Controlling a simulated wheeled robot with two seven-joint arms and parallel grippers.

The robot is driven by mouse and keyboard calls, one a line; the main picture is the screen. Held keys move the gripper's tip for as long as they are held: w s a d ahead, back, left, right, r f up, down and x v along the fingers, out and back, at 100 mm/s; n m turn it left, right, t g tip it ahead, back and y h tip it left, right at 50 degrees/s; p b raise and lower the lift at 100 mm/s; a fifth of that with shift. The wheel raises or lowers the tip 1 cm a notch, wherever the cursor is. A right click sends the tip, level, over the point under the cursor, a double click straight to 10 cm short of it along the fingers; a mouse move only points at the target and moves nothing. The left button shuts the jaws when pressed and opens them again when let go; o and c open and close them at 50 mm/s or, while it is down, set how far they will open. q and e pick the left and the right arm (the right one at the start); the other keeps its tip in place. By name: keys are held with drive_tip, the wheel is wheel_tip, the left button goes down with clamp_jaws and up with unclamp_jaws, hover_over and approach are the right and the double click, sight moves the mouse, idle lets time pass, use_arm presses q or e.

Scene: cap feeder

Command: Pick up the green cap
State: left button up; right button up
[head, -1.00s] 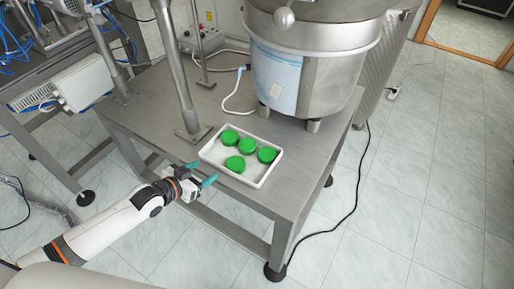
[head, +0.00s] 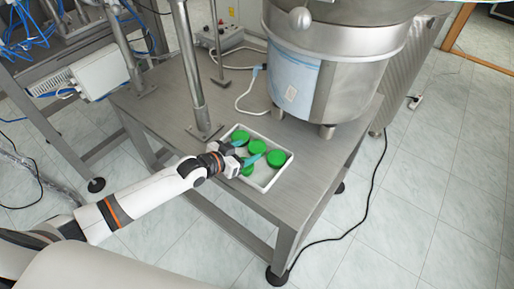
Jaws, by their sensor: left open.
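Several green caps lie in a white tray (head: 283,172) on the steel table. One cap (head: 240,137) is at the tray's back left, one (head: 258,146) is near its middle, and one (head: 277,159) is at its right. Another cap (head: 247,171) at the front left is partly hidden by my gripper. I cannot tell whether a fingertip touches a cap. My right gripper is not in view.
A steel post (head: 190,70) with a base plate stands just behind the tray's left side. A large steel bowl feeder (head: 335,75) stands behind and right of the tray. A white cable (head: 243,97) lies behind it. The table's front right is bare.

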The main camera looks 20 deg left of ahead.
sight(256, 147)
use_arm(q)
drive_tip(key=x, duration=0.4)
drive_tip(key=c, duration=0.7)
wheel_tip(256, 147, up, 10)
drive_tip(key=shift+r+p, duration=0.1)
drive_tip(key=shift+p, duration=0.2)
